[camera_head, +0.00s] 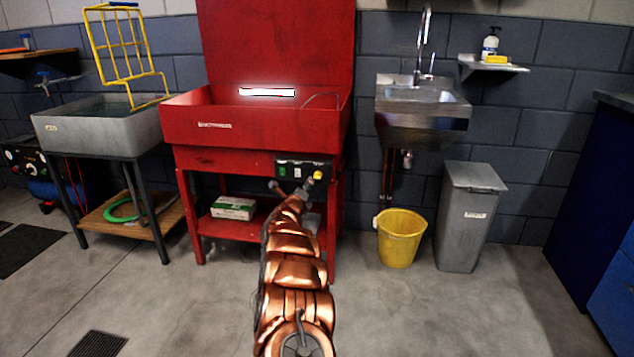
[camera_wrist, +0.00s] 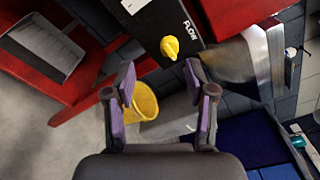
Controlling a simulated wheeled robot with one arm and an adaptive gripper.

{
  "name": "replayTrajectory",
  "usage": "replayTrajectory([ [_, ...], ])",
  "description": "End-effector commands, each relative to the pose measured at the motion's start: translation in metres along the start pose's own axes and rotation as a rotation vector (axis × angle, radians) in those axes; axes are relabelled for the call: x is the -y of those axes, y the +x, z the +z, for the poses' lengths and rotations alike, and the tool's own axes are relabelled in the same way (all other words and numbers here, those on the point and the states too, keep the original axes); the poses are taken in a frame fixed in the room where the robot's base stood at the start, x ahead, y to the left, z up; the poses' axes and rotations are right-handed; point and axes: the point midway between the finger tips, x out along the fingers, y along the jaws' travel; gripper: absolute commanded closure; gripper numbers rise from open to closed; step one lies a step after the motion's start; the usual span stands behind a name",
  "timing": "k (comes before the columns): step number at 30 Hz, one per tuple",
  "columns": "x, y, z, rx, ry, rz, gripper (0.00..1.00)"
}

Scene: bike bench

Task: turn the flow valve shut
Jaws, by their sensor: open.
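The flow valve is a yellow knob (camera_wrist: 169,47) on a black panel (camera_wrist: 165,25) marked FLOW in the wrist view. In the head view the panel (camera_head: 292,171) sits on the front of the red parts washer, and the yellow knob (camera_head: 318,175) is at its right end. My gripper (camera_wrist: 160,80) is open and empty, with purple-padded fingers pointing toward the knob. The knob lies beyond the fingertips, apart from them. In the head view my gripper (camera_head: 297,190) is just in front of the panel, and its fingers are small there.
The red parts washer (camera_head: 255,125) stands against the block wall. A steel sink (camera_head: 420,110), a yellow bucket (camera_head: 400,238) and a grey bin (camera_head: 468,215) are to its right. A grey tub (camera_head: 95,130) stands at left. The floor in front is open.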

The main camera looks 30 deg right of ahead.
Motion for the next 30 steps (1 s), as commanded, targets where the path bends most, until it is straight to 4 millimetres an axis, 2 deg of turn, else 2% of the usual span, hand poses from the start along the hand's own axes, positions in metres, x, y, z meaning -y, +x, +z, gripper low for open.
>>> replayTrajectory([
  [3, 0.006, 0.004, -0.010, -0.013, 0.015, -0.044, 0.45],
  [9, 0.012, 0.012, -0.016, -0.021, 0.020, -0.061, 0.45],
  [30, 0.013, 0.062, -0.016, -0.019, 0.018, -0.057, 0.45],
])
